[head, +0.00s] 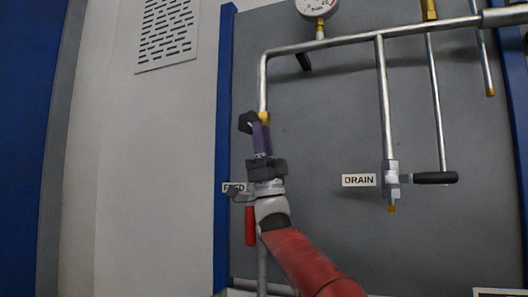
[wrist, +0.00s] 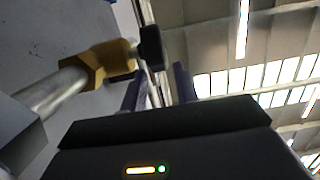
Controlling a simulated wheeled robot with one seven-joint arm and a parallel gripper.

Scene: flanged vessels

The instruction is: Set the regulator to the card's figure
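The regulator shows in the head view as a brass body (head: 264,117) on the left vertical pipe, with a black knob (head: 247,122) on its left. My gripper (head: 258,126) is raised just below it, its purple fingers pointing up and partly overlapping it. In the wrist view the brass body (wrist: 104,62) is at left and the black knob (wrist: 152,48) lies just beyond the fingertips. The fingers of my gripper (wrist: 159,70) stand apart with a gap between them. I cannot tell whether they touch the knob. The pressure gauge (head: 318,8) is cut by the top edge; its reading is illegible.
A FEED label (head: 232,187) and red handle (head: 250,226) are partly behind my arm. A DRAIN label (head: 359,180) and black-handled valve (head: 435,178) are at right. A white card edge (head: 498,292) shows bottom right, unreadable. Grey panel between the pipes is clear.

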